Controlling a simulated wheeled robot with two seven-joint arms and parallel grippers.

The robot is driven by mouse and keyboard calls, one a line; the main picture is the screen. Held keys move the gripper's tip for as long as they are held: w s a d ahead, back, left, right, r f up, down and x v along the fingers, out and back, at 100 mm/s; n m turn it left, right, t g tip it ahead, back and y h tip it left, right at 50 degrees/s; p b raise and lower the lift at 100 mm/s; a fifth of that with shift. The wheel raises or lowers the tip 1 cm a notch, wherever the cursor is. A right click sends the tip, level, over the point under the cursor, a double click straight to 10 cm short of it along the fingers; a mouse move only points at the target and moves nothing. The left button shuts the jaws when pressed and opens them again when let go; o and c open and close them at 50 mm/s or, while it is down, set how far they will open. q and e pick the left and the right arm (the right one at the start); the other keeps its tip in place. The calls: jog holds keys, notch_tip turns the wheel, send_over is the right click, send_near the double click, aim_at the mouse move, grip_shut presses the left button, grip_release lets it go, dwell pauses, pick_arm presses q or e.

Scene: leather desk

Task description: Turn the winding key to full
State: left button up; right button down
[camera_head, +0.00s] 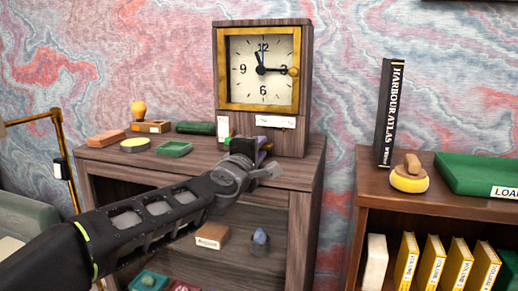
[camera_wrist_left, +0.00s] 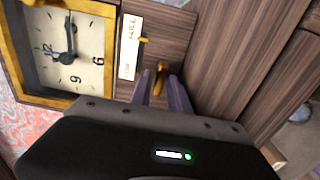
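The wooden clock (camera_head: 222,60) stands on the left cabinet, its face framed in brass. My left gripper (camera_head: 265,148) is low at the clock's front, below the dial. In the left wrist view, its two purple-grey fingers (camera_wrist_left: 163,85) stand on either side of the brass winding key (camera_wrist_left: 160,75) and appear closed on it. A white scale label (camera_wrist_left: 129,50) sits beside the key, with FULL at one end. A small brass pointer (camera_wrist_left: 143,40) lies by the label, between its ends and nearer FULL. My right gripper is not in view.
A brass knob (camera_head: 294,71) sits on the dial door's right edge. A bookcase (camera_head: 375,188) with a black book (camera_head: 389,115) stands to the right, across a gap.

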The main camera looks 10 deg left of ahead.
pick_arm(q)
grip_shut()
dwell(0.3)
jog(key=shift+m, duration=0.3)
